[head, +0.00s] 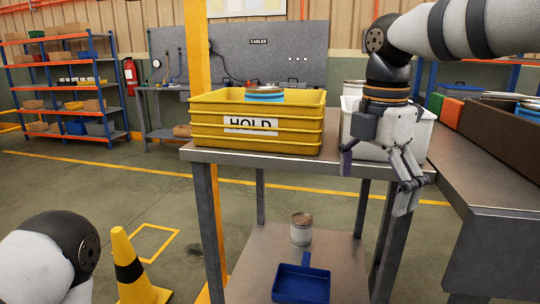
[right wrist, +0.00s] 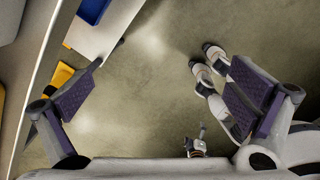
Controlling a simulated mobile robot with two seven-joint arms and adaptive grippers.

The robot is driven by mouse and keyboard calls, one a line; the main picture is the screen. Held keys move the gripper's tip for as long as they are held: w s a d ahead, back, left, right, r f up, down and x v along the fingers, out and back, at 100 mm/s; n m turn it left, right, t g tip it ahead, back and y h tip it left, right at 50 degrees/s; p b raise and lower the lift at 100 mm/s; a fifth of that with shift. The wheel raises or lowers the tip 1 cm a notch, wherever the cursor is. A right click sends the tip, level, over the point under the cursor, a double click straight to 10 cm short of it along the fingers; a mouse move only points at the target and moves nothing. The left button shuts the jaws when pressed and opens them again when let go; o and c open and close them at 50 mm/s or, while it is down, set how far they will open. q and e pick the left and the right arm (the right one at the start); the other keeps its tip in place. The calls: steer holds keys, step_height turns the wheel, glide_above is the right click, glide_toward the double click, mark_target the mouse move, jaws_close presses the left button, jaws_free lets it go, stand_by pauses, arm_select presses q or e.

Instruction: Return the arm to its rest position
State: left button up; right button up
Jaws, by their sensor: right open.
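My right gripper (head: 380,176) hangs fingers-down in front of the white bin at the right end of the metal table. Its fingers are spread apart with nothing between them. In the right wrist view the two dark finger pads (right wrist: 163,95) stand wide apart over bare floor. My right arm comes in from the upper right. Part of my left arm shows at the lower left, but I cannot make out its gripper.
A yellow HOLD tote (head: 300,139) and a white bin (head: 352,128) stand on the metal table (head: 205,156). Below are a can (head: 301,230) and a blue dustpan (head: 300,284). A traffic cone (head: 127,262) stands left; a brown box (head: 500,122) lies right. Floor between is open.

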steer(key=s+a+f+m+g+y, duration=0.1)
steer(key=s+a+f+m, duration=0.2)
steer(key=f, duration=0.7)
steer(key=s+f+m+y, duration=0.1)
steer(key=s+f+m, duration=0.3)
steer(key=f, duration=0.6)
steer(key=s+a+f+m+g, duration=0.15)
steer(key=s+f, duration=0.35)
steer(key=f, duration=0.6)
steer(key=s+d+f+m, duration=0.3)
steer(key=s+f+m, duration=0.2)
steer(key=s, duration=0.4)
steer(key=s+d+f+m, duration=0.2)
steer(key=s+f+m, duration=0.4)
steer(key=s, duration=0.4)
steer(key=s+d+r+m+h, duration=0.1)
steer(key=s+d+m, duration=0.3)
steer(key=s, duration=0.3)
steer(key=shift+s+d+t+h, duration=0.25)
steer(key=shift+d+t+h, duration=0.15)
steer(key=shift+d, duration=0.25)
